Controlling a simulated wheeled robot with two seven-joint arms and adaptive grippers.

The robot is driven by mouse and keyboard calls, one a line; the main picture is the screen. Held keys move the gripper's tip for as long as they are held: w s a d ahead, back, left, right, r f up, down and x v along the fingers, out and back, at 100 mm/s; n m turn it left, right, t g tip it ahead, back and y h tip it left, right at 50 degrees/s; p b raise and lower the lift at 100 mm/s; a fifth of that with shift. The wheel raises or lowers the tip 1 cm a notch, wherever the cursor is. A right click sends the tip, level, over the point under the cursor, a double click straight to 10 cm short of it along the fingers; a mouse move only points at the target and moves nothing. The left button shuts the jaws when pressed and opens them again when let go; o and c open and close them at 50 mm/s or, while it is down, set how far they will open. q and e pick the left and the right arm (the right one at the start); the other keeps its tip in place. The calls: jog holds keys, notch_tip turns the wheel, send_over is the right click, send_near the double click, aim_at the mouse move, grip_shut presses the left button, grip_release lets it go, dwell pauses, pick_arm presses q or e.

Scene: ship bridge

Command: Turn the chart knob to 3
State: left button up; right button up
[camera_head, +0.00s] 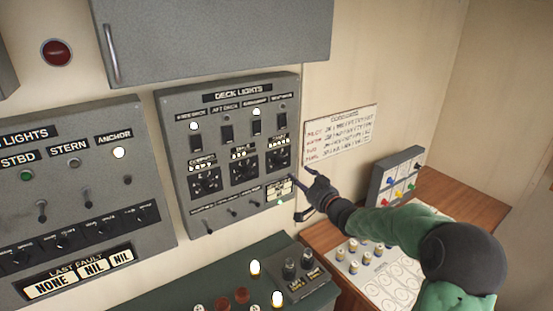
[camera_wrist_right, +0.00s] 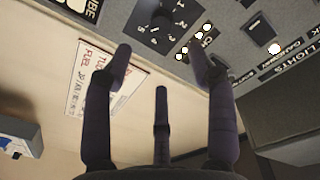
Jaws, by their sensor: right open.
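The chart knob (camera_head: 279,159) is the rightmost of three dark rotary knobs on the grey DECK LIGHTS panel (camera_head: 293,95). Its small label is blurred in the head view. A dark numbered knob, apparently the same one, shows at the top of the right wrist view (camera_wrist_right: 160,18), beyond the fingers. I cannot tell which number it points at. My right gripper (camera_head: 304,188) is open and empty, just below and right of the knob, apart from it. Its spread fingers also show in the right wrist view (camera_wrist_right: 160,62). My left gripper is not in view.
The two other knobs (camera_head: 244,168) (camera_head: 205,181) sit close on the left. Toggle switches (camera_head: 234,213) line the panel below. A paper list (camera_head: 338,137) hangs on the wall at right. A grey button box (camera_head: 397,180) stands on the wooden desk (camera_head: 460,195).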

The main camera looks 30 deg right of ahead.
aim_at(282, 162)
jog(key=w+p, duration=0.1)
jog(key=w, duration=0.9)
jog(key=shift+w+a+r, duration=0.1)
jog(key=shift+w+a, duration=0.05)
jog(key=shift+w, duration=0.1)
jog(key=shift+c, duration=0.3)
jog(key=c, duration=1.1)
